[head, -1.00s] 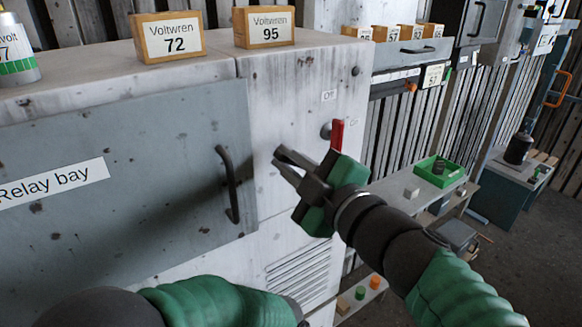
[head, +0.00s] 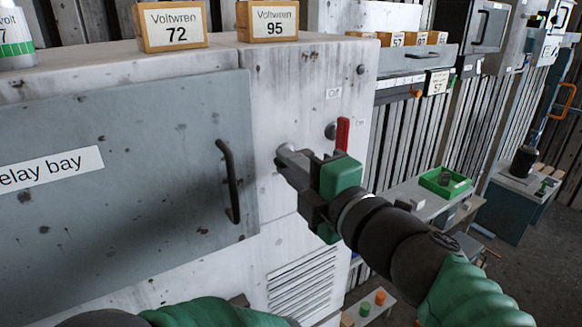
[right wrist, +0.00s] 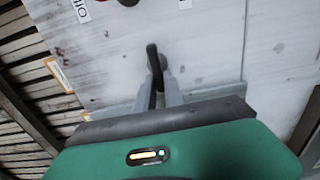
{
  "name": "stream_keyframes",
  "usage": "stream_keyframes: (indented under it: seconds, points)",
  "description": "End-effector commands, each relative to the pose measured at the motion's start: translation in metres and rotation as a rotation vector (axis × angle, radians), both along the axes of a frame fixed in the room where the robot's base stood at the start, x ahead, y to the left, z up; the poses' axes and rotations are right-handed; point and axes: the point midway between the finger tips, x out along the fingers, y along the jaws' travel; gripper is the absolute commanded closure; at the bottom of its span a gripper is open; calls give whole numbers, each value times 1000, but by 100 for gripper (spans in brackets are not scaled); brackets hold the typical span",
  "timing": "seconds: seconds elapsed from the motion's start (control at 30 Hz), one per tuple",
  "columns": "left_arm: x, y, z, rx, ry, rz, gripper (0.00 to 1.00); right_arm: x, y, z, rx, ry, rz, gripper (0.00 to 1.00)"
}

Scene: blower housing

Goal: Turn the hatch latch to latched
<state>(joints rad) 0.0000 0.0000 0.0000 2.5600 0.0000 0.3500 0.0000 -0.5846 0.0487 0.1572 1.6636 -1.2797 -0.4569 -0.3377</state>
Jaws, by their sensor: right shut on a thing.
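My right gripper (head: 287,163) is at the pale cabinet front, just right of the Relay bay door's black handle (head: 230,180). In the right wrist view its fingers (right wrist: 162,88) are shut on a slim black lever (right wrist: 152,62), which appears to be the hatch latch. In the head view the gripper hides most of this lever, and I cannot read its set position. The grey Relay bay door (head: 120,190) looks flush with the cabinet. My left gripper is out of view; only the green left forearm shows at the bottom.
A red lever (head: 342,134) stands upright close above my right gripper, by a small label (head: 333,93). Boxes marked 72 (head: 172,27) and 95 (head: 267,20) sit on the cabinet top. A green tray (head: 445,182) is on the shelf at right.

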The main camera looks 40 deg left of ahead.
Motion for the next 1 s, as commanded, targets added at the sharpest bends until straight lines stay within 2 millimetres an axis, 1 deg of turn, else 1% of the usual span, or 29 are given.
stream_keyframes:
  seconds: [0.03, 0.4, 0.43, 0.57, 0.6, 0.87, 0.97, 1.0]
  points:
    - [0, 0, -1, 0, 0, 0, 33, 0, 1, -5, -8, -1, 0, 100]
    - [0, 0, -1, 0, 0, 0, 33, 0, 1, -6, -12, -4, 1, 100]
    - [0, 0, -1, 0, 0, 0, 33, 0, 1, -6, -12, -4, 1, 85]
    - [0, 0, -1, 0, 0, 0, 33, 0, 1, -5, -10, -3, 1, 68]
    - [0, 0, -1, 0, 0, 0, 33, 0, 1, -5, -9, -4, 1, 65]
    - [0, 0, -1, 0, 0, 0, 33, -1, 0, -2, -6, -5, 1, 65]
    - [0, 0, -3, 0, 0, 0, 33, -3, -6, -3, -6, -6, 0, 65]
    - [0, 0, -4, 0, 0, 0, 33, -5, -12, -3, -5, -8, -1, 65]
